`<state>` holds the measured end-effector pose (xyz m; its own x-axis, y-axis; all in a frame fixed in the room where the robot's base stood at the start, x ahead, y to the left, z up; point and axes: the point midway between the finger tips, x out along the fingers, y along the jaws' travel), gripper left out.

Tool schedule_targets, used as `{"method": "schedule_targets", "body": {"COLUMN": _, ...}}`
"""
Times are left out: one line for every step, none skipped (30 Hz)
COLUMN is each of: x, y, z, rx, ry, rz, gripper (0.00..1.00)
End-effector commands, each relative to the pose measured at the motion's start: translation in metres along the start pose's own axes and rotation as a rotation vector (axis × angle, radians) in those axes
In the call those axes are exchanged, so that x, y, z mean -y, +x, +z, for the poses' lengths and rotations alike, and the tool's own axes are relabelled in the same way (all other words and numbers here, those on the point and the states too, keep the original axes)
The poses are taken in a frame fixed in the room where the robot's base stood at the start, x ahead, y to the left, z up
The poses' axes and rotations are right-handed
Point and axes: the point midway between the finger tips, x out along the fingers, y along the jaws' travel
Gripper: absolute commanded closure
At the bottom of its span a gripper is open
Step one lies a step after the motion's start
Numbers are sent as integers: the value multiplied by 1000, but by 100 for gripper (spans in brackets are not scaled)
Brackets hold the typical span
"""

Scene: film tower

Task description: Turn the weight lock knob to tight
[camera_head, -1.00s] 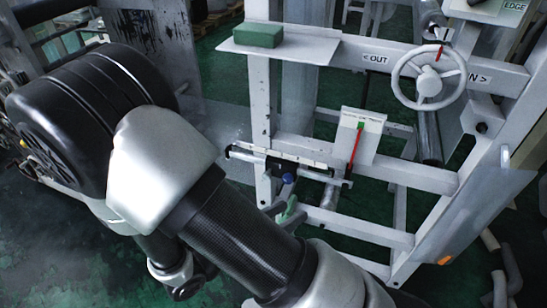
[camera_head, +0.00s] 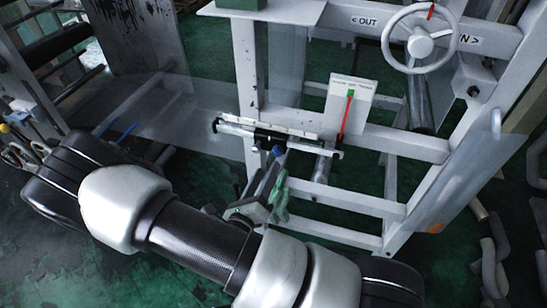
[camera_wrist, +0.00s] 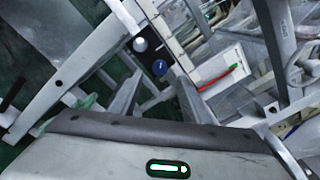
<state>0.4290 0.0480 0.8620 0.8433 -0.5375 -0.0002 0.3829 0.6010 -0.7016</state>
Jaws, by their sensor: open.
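The likely weight lock knob is a small round blue knob (camera_head: 278,151) on a dark block of the slim rail, below its scale strip. In the wrist view the blue knob (camera_wrist: 160,67) is just beyond the fingertips, near the middle between them. My gripper (camera_wrist: 158,82) is open, with one pale finger at each side and nothing between them. The fingers look apart from the knob. In the head view my gripper (camera_head: 255,200) is partly hidden by my arm, low and left of the knob. The knob's setting cannot be read.
A white plate with a red pointer (camera_head: 346,118) stands right of the knob. A handwheel (camera_head: 420,38) is above right. In the wrist view a white round knob (camera_wrist: 140,44) sits nearby.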

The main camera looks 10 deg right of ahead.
Motion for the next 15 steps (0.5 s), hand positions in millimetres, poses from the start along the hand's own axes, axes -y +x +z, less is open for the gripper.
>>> {"method": "schedule_targets", "body": {"x": 1, "y": 12, "z": -1, "rx": -2, "ry": 0, "rz": -5, "gripper": 57}}
{"method": "schedule_targets", "body": {"x": 1, "y": 18, "z": -1, "rx": -1, "ry": 0, "rz": -5, "gripper": 57}}
{"method": "schedule_targets", "body": {"x": 0, "y": 26, "z": -1, "rx": -1, "ry": 1, "rz": -3, "gripper": 57}}
{"method": "schedule_targets", "body": {"x": 1, "y": 32, "z": -1, "rx": -2, "ry": 1, "rz": -4, "gripper": 57}}
{"method": "schedule_targets", "body": {"x": 1, "y": 37, "z": -1, "rx": -2, "ry": 0, "rz": -4, "gripper": 57}}
{"method": "schedule_targets", "body": {"x": 1, "y": 43, "z": -1, "rx": -1, "ry": 0, "rz": -3, "gripper": 57}}
{"method": "schedule_targets", "body": {"x": 1, "y": 47, "z": -1, "rx": -1, "ry": 0, "rz": -3, "gripper": 57}}
{"method": "schedule_targets", "body": {"x": 0, "y": 52, "z": -1, "rx": -1, "ry": 1, "rz": -3, "gripper": 57}}
{"method": "schedule_targets", "body": {"x": 0, "y": 56, "z": 0, "rx": -1, "ry": 1, "rz": -3, "gripper": 57}}
{"method": "schedule_targets", "body": {"x": 0, "y": 59, "z": 0, "rx": -1, "ry": 1, "rz": -2, "gripper": 57}}
{"method": "schedule_targets", "body": {"x": 0, "y": 61, "z": -1, "rx": -1, "ry": 1, "rz": -1, "gripper": 57}}
{"method": "schedule_targets", "body": {"x": 0, "y": 64, "z": -1, "rx": -1, "ry": 0, "rz": -1, "gripper": 57}}
{"method": "schedule_targets", "body": {"x": 0, "y": 66, "z": -1, "rx": -1, "ry": 0, "rz": -1, "gripper": 57}}
{"method": "schedule_targets", "body": {"x": 0, "y": 67, "z": -1, "rx": -1, "ry": 0, "rz": -2, "gripper": 57}}
{"method": "schedule_targets", "body": {"x": 1, "y": 68, "z": 0, "rx": -1, "ry": 0, "rz": -1, "gripper": 57}}
